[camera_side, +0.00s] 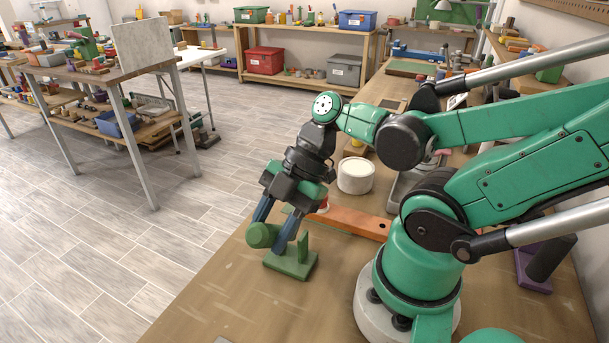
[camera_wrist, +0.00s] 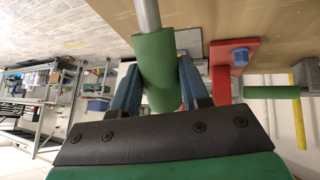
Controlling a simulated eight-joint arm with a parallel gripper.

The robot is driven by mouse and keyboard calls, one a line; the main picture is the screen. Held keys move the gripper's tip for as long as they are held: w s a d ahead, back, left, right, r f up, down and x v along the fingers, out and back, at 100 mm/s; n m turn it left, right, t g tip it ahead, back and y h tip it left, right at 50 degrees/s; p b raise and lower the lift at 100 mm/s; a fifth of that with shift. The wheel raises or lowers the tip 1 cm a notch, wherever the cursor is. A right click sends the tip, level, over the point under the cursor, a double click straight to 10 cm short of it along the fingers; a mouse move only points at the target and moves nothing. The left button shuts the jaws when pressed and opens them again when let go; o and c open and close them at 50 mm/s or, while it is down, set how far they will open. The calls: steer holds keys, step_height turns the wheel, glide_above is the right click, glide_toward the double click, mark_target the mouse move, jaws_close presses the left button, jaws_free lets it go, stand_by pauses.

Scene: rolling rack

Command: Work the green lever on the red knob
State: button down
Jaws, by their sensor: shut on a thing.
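My gripper (camera_side: 274,230) reaches down over the wooden bench, with its blue fingers on either side of a green cylinder (camera_side: 262,236), the grip of the green lever. In the wrist view the fingers are shut on this green grip (camera_wrist: 158,72), and a grey rod (camera_wrist: 148,14) runs from its end. A red bracket (camera_wrist: 220,82) with a blue knob (camera_wrist: 240,57) stands beside the fingers; I cannot make out a clear red knob. A small red part (camera_side: 322,206) shows behind the gripper in the side view.
A green block with an upright plate (camera_side: 290,264) sits just right of the fingers. An orange-red bar (camera_side: 354,222) and a white round container (camera_side: 355,176) stand behind. The bench (camera_side: 225,300) is bare in front, and its left edge is close.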

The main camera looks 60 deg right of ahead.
steer(key=shift+d+r+y, duration=0.3)
steer(key=shift+d+y, duration=0.2)
steer(key=shift+y, duration=0.1)
steer(key=shift+d+r+y, duration=0.25)
steer(key=shift+d+y, duration=0.2)
steer(key=shift+y, duration=0.15)
steer(key=shift+d+r+m+y, duration=0.3)
steer(key=shift+d+m+y, duration=0.1)
steer(key=shift+d+y, duration=0.55)
steer(key=shift+c, duration=2.1)
jaws_free()
steer(key=shift+r, duration=0.1)
step_height(320, 180, up, 20)
steer(key=shift+a, duration=0.1)
